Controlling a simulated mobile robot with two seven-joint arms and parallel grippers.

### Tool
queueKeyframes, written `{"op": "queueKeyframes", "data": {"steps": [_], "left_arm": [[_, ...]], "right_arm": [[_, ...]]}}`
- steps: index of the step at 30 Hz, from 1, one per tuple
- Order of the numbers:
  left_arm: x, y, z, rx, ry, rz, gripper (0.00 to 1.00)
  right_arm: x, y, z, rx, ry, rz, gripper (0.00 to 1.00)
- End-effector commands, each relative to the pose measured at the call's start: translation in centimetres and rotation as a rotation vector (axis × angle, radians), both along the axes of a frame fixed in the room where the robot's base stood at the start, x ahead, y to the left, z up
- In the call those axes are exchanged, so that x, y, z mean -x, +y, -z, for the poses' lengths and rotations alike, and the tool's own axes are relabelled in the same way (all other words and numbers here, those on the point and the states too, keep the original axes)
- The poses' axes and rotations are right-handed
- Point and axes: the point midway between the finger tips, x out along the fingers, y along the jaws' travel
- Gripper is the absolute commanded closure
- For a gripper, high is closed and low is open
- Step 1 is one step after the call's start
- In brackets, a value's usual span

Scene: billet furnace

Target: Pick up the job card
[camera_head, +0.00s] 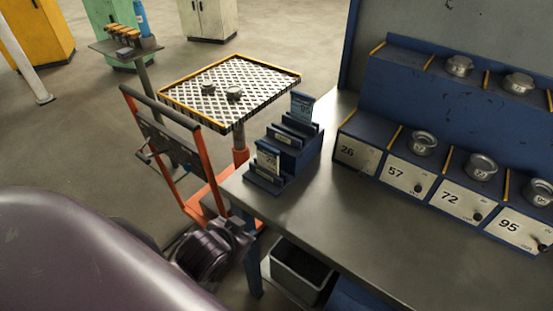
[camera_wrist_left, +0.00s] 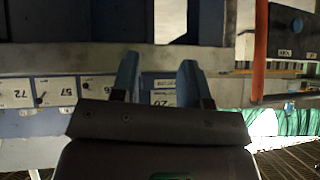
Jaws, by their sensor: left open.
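A blue card rack (camera_head: 292,150) stands on the left end of the grey bench. One job card (camera_head: 268,157) stands upright in its near part, and another card (camera_head: 302,105) stands in its far part. My left wrist is low at the front left in the head view, short of the rack; its fingers are not clear there. In the left wrist view my left gripper (camera_wrist_left: 158,78) is open, with two blue fingers apart. A pale card or label (camera_wrist_left: 163,98) shows between them, beyond the fingertips; I see no contact. My right gripper is not in view.
A blue shelf with numbered bays (camera_head: 440,185) and metal pieces stands right of the rack. Left of the bench are an orange-framed cart (camera_head: 205,200) and a mesh-topped stand (camera_head: 235,85). A grey bin (camera_head: 300,272) sits under the bench. The bench front is clear.

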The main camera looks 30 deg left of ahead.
Motion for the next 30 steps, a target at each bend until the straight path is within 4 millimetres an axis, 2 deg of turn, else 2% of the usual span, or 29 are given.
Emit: {"op": "queueKeyframes", "data": {"steps": [1, 6, 11, 15, 18, 21, 24, 27, 30], "left_arm": [[-1.2, 0.0, -1.9, -0.012, -0.044, -0.003, 0.58], [-4.9, -0.5, -6.5, -0.031, -0.224, -0.004, 0.58], [-8.7, -1.9, -11.7, -0.027, -0.463, 0.05, 0.58], [-12.0, -4.6, -17.0, 0.0, -0.721, 0.182, 0.58], [-13.4, -7.3, -20.4, 0.032, -0.891, 0.334, 0.58], [-14.0, -10.2, -23.0, 0.067, -1.019, 0.517, 0.58], [-13.9, -12.9, -24.6, 0.097, -1.097, 0.724, 0.58], [-13.5, -15.4, -25.3, 0.119, -1.122, 0.946, 0.58], [-12.9, -17.2, -25.0, 0.126, -1.092, 1.173, 0.58]], "right_arm": [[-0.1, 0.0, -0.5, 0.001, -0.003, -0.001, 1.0], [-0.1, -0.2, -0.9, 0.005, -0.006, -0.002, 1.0], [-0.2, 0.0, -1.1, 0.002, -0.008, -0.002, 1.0], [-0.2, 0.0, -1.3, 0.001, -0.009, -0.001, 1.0], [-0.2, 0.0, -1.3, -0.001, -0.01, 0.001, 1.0], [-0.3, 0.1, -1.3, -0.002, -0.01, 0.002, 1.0], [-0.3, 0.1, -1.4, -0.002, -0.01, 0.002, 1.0], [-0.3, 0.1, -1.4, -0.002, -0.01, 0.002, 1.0], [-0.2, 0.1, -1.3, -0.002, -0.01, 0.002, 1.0]]}}
